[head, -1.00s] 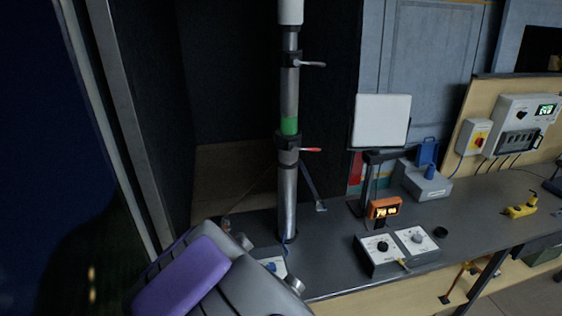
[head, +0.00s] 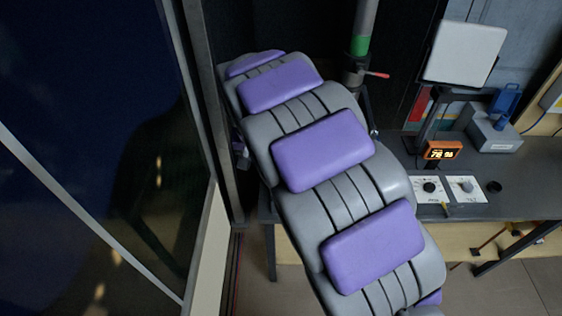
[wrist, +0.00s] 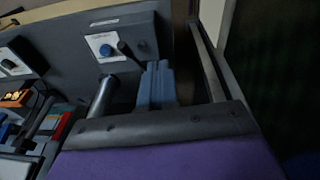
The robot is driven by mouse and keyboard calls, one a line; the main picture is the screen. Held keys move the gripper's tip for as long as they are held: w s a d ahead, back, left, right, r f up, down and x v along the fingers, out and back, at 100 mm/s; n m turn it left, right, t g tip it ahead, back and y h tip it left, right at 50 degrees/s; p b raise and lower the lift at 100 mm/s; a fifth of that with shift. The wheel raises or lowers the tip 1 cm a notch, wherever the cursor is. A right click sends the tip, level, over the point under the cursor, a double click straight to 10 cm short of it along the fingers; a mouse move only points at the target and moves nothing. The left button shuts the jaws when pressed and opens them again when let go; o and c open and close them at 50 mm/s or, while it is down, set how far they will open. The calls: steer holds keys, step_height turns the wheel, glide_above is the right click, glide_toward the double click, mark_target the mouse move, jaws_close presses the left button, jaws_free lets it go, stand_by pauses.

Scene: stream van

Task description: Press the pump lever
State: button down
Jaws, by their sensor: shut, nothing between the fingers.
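My gripper (wrist: 155,66) shows as blue-grey fingers, shut and empty, just below and to the right of the lever. I cannot tell whether the fingertips touch it. In the head view my padded arm covers this box and my gripper.
A mast with a green band (head: 361,45) and a red-tipped handle (head: 375,75) rises from the bench (head: 530,188). To its right are an orange display (head: 443,150), two dial boxes and a white panel (head: 465,53). A window and post (head: 210,110) stand left.

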steer(key=w+d+r+g+p, duration=0.1)
steer(key=w+d+r, duration=0.4)
steer(key=w, duration=0.1)
steer(key=shift+w+r+m+g, duration=0.15)
steer(key=shift+r+m+g, duration=0.15)
steer(key=shift+g, duration=0.1)
steer(key=f, duration=0.4)
steer(key=s+d+f+b, duration=0.1)
steer(key=f, duration=0.3)
steer(key=s+f+b, duration=0.1)
steer(key=f, duration=0.4)
steer(key=shift+d+f, duration=0.1)
steer(key=shift+d, duration=0.05)
steer(key=shift+s, duration=0.2)
